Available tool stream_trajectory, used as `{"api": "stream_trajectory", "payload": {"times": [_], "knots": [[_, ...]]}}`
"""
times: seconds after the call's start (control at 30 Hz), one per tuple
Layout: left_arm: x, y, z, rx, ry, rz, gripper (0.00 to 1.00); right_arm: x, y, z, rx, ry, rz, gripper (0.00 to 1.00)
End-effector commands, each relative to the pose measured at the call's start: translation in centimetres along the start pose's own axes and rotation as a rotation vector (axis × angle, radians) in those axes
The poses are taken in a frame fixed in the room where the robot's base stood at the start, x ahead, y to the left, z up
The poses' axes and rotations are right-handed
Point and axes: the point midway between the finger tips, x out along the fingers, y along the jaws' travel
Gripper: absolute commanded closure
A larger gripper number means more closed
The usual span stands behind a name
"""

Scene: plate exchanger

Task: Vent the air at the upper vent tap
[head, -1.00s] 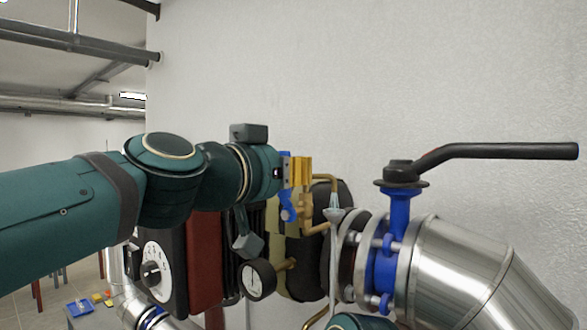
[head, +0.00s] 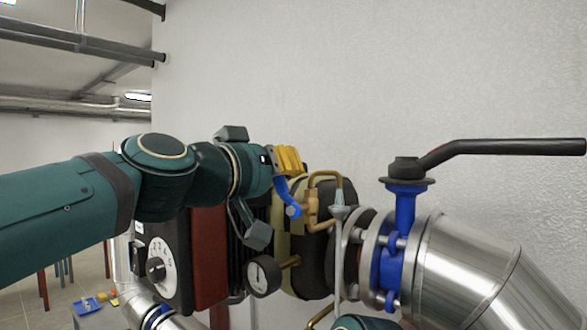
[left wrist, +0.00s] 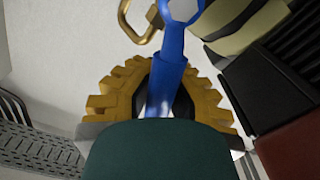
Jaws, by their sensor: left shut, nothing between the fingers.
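The upper vent tap shows in the head view as a brass body (head: 313,207) with a blue lever (head: 281,190) slanting up to the left. A bent brass outlet pipe (head: 327,173) leads from it to a small grey funnel (head: 338,207). My left gripper (head: 288,160), with yellow fingers, is at the lever's upper end, shut with nothing gripped. In the left wrist view the blue lever (left wrist: 170,65) runs up the middle past the yellow fingers (left wrist: 158,85); whether it touches them I cannot tell. My right gripper is out of view.
A round gauge (head: 264,276) sits below the tap. A blue valve with a long black handle (head: 510,147) and a silver pipe (head: 465,270) stand at the right. A numbered dial panel (head: 160,262) is below my left arm. The wall behind is bare.

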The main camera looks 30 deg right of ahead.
Motion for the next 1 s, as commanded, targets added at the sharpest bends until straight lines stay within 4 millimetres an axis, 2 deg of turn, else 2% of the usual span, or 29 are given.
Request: {"api": "stream_trajectory", "payload": {"times": [0.33, 0.9, 0.97, 1.0], "knots": [[-0.09, -1.27, 0.04, -0.163, 0.001, -0.003, 1.00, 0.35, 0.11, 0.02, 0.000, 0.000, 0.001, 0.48], [-0.08, -1.45, 0.07, -0.195, 0.001, -0.003, 1.00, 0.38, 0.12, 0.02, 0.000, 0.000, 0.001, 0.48], [-0.08, -1.43, 0.07, -0.195, 0.001, -0.003, 0.79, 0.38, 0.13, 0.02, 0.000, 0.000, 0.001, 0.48], [-0.08, -1.42, 0.07, -0.195, 0.001, -0.003, 0.65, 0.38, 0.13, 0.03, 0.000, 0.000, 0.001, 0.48]]}}
